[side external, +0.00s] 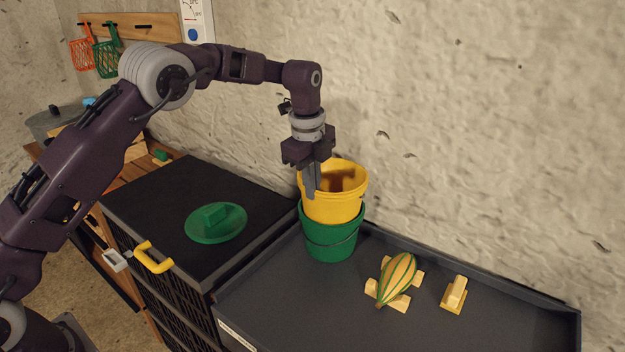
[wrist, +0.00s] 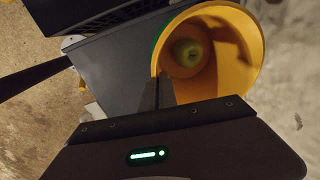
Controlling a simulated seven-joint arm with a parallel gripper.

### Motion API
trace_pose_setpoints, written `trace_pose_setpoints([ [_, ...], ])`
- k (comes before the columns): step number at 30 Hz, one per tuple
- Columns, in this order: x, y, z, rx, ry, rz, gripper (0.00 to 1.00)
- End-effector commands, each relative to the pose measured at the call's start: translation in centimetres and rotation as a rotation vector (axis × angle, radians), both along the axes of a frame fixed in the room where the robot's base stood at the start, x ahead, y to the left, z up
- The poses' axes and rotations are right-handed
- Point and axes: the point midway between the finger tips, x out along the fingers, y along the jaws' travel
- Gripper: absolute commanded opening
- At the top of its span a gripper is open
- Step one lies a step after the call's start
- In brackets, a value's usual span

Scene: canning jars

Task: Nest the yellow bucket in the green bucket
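The yellow bucket (side external: 345,208) stands upright with its lower part inside the green bucket (side external: 331,246); most of its wall shows above the green rim. My gripper (side external: 313,192) points down at the yellow bucket's near-left rim, its fingers closed around the wall. In the wrist view the fingers (wrist: 160,92) sit close together with the rim of the yellow bucket (wrist: 250,40) between them. A thin edge of the green bucket (wrist: 157,50) shows there beside the yellow one. A round greenish thing (wrist: 188,52) lies inside the yellow bucket.
The green bucket stands at the left back of a dark tray-like top (side external: 290,310), near the wall.

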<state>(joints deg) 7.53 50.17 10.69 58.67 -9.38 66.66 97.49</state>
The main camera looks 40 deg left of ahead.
Motion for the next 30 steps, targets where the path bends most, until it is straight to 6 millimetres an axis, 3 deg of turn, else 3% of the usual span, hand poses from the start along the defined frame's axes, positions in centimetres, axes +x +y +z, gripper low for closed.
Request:
trace_pose_setpoints([
  [9, 0.0, 0.0, -1.7, 0.000, -0.001, 0.001, 0.00],
  [23, 0.0, 0.0, -1.9, 0.000, -0.002, 0.001, 0.00],
  [30, 0.0, 0.0, -3.3, 0.000, 0.000, 0.001, 0.00],
])
